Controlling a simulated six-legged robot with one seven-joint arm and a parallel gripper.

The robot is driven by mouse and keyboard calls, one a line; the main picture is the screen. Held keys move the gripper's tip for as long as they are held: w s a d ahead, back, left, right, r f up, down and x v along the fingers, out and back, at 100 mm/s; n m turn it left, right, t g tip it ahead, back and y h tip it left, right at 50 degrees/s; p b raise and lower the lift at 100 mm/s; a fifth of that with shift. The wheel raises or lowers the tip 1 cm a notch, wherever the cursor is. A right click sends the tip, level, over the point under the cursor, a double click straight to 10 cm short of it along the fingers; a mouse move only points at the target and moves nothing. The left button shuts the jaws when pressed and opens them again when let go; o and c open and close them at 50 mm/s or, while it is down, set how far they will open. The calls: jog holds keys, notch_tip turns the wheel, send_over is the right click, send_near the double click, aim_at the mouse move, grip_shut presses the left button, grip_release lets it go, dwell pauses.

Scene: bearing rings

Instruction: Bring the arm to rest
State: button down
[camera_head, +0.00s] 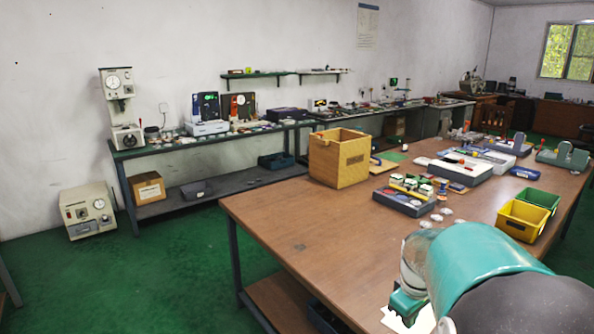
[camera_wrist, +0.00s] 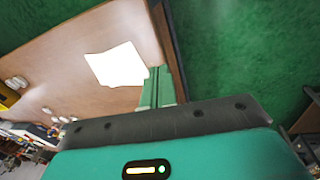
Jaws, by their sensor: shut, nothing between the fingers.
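My gripper (camera_head: 408,303) is at the lower right of the head view, at the end of my teal arm, over the near part of the wooden table (camera_head: 285,225). In the wrist view the green fingers of my gripper (camera_wrist: 157,86) are shut together with nothing between them. They point toward the table near its edge, beside a white sheet (camera_wrist: 116,65). The sheet also shows partly behind my gripper in the head view (camera_head: 422,322). Several small pale ring-like pieces (camera_head: 446,211) lie on the table farther off, apart from my gripper.
A wooden box (camera_head: 336,160), a grey tray of parts (camera_head: 405,202), a yellow bin (camera_head: 522,221) and a green bin (camera_head: 541,199) stand on the table. The table's front left part is bare. A bench with instruments (camera_head: 210,137) runs along the wall.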

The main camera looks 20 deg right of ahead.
jog(key=s+a+r+t, duration=0.1)
jog(key=a+r, duration=0.2)
jog(key=a, duration=0.6)
jog(key=s+a+r+m+t+y, duration=0.1)
jog(key=s+a+r+t, duration=0.1)
jog(key=a, duration=0.8)
jog(key=s+a+r+t, duration=0.1)
jog(key=a+r, duration=0.3)
jog(key=a, duration=0.6)
jog(key=shift+s+r+m+t+y, duration=0.15)
jog(key=shift+s+m+t+y, duration=0.2)
jog(key=shift+s, duration=0.25)
jog(key=shift+d, duration=0.1)
